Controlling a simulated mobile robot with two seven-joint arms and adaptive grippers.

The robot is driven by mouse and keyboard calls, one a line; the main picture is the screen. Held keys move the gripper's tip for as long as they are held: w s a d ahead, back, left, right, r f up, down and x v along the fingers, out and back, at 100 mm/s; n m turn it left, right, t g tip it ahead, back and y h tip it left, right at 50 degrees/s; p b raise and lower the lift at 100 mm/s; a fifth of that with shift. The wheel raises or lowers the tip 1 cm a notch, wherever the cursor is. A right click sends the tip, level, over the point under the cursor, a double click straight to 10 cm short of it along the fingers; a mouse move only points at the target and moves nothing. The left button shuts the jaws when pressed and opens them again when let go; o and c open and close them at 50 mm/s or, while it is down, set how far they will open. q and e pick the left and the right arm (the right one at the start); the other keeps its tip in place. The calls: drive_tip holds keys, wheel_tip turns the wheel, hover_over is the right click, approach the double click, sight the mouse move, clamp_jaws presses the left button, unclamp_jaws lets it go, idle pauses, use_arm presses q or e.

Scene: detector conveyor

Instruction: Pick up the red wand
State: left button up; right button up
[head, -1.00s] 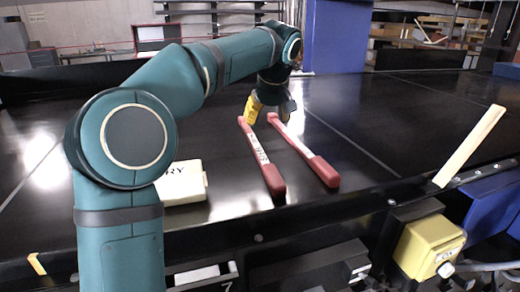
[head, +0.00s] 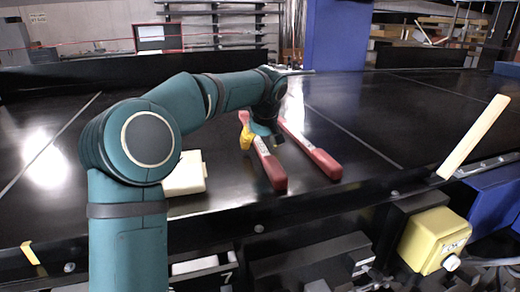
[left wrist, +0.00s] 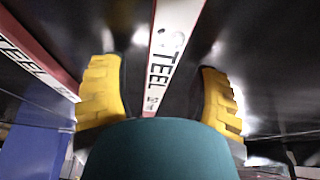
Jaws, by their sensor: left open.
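Two red wands with white lettered sides lie side by side on the black conveyor (head: 400,110). The left wand (head: 270,170) and the right wand (head: 318,158) both have thick red near ends. My left gripper (head: 262,138) is open over the far half of the left wand. In the left wrist view, a wand with "STEEL" lettering (left wrist: 168,50) runs between the two yellow fingers, with a gap on each side. The other wand (left wrist: 35,62) lies outside the fingers at the left. My right gripper is out of view.
A cream block (head: 186,174) lies left of the wands, near the conveyor's front edge. A pale wooden stick (head: 474,138) sticks up at the right. A yellow box (head: 433,240) sits below the edge. The conveyor right of the wands is clear.

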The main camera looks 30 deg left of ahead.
use_arm(q)
drive_tip(key=shift+w+a+f, duration=0.1)
drive_tip(key=shift+f, duration=0.25)
clamp_jaws()
drive_tip(key=shift+r, duration=0.15)
